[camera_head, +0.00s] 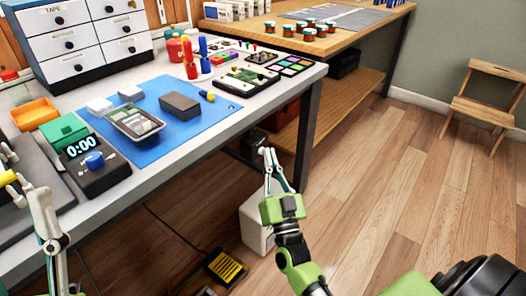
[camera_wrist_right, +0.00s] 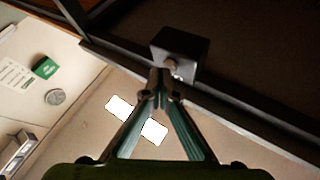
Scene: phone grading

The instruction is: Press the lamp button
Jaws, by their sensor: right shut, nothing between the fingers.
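In the right wrist view, a small black box (camera_wrist_right: 182,48) is mounted by the dark table frame, with a round button-like knob (camera_wrist_right: 171,65) on its near face; this looks like the lamp button. My right gripper (camera_wrist_right: 161,73) is shut and empty, its tips very close to the knob; I cannot tell whether they touch. In the head view, my right gripper (camera_head: 268,152) reaches up beside the table's front edge, near a dark box (camera_head: 254,138) under the tabletop. My left gripper (camera_head: 20,186) is partly in view at the left edge; its finger opening is unclear.
The table (camera_head: 205,150) carries a blue mat (camera_head: 160,145) with a phone (camera_head: 135,122) and a grey block (camera_head: 180,104), plus a timer (camera_head: 88,165). A white box (camera_head: 256,226) and a yellow-topped pedal (camera_head: 225,267) are on the floor. The floor to the right is mostly clear.

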